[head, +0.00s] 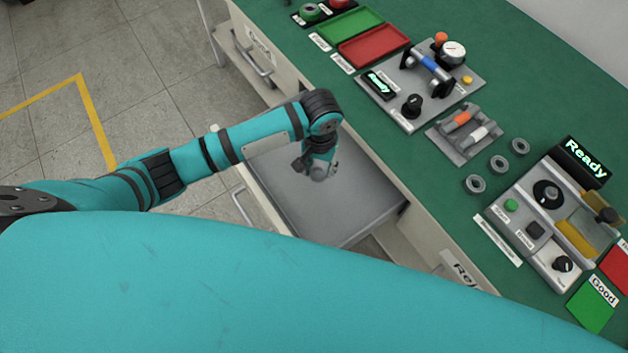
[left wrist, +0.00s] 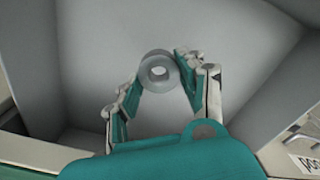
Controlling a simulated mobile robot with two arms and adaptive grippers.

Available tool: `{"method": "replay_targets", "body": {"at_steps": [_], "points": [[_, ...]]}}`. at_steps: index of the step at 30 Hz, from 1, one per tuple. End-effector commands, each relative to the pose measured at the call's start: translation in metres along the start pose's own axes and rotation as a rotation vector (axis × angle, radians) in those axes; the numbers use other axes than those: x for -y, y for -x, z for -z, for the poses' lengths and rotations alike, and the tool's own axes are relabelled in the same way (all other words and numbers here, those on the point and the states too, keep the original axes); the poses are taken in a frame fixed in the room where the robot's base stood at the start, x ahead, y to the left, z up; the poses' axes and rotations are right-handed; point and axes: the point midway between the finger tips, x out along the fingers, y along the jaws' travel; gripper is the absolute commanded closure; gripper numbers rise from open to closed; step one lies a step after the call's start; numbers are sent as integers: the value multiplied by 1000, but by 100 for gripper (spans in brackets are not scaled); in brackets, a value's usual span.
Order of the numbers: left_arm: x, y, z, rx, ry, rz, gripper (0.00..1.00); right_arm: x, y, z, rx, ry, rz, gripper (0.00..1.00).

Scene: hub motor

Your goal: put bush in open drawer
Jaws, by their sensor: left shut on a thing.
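A grey ring-shaped bush (left wrist: 157,57) is between the fingertips of my left gripper (left wrist: 158,70) in the left wrist view; the fingers are shut on its two sides. In the head view my left gripper (head: 318,170) points down over the open drawer (head: 345,215), whose grey floor looks empty. The drawer's inner walls and floor also fill the left wrist view (left wrist: 100,40). The height of the bush above the floor is hard to tell. My right gripper is in neither view.
Three loose grey bushes (head: 498,164) lie in a row on the green tabletop (head: 430,195). A control box (head: 550,215), a gauge fixture (head: 425,80), a small grey holder (head: 464,133) and green and red trays (head: 373,44) stand there too. Another drawer handle (head: 252,58) is farther back.

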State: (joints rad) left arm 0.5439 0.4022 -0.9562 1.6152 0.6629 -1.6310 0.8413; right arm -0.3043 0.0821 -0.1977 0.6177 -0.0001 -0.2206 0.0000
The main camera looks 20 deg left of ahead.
Motion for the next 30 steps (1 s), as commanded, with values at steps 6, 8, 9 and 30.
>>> {"method": "replay_targets", "body": {"at_steps": [6,8,9,30], "points": [[0,-37,-1,2,1,1,100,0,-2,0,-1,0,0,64],[0,-42,0,1,1,0,100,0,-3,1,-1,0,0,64],[0,-45,0,1,1,0,100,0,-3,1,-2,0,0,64],[0,-83,0,0,2,0,58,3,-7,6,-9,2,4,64]]}}
